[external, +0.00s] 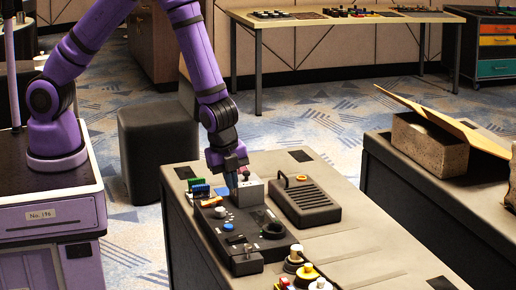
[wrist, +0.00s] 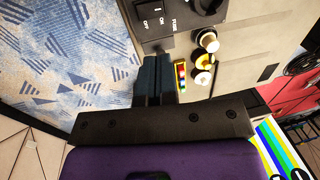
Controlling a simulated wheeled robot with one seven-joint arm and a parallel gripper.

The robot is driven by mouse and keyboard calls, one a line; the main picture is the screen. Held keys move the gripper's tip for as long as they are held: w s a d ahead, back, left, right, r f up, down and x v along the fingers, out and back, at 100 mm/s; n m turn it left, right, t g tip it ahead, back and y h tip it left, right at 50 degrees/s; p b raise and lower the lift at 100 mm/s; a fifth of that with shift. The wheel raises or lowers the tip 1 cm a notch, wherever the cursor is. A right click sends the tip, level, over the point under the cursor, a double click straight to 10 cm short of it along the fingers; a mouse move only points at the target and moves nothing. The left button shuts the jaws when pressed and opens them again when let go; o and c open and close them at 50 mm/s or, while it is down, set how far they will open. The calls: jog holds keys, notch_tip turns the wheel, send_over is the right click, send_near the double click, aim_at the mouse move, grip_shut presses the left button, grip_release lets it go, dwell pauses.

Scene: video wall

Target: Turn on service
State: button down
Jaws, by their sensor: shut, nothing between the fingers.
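My gripper (external: 231,191) is shut and empty, pointing down over the far part of a dark control panel (external: 222,252) on the desk. It is close to a small grey box (external: 252,190); I cannot tell whether they touch. In the wrist view the shut fingers (wrist: 154,78) lie just below the panel's edge in the picture. The panel (wrist: 178,40) carries the words OFF, ON and FUSE and a black knob (wrist: 208,5).
A blue button (external: 228,227) and a round black knob (external: 272,229) are on the panel. A dark ribbed box (external: 304,203) stands to its right. White and yellow knobs (external: 307,272) stand at the near end.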

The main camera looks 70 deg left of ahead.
aim_at(242, 235)
jog(key=f, duration=0.4)
jog(key=w+f, duration=0.1)
jog(key=f, duration=0.4)
jog(key=w+f, duration=0.1)
jog(key=f, duration=0.4)
jog(key=shift+f, duration=0.1)
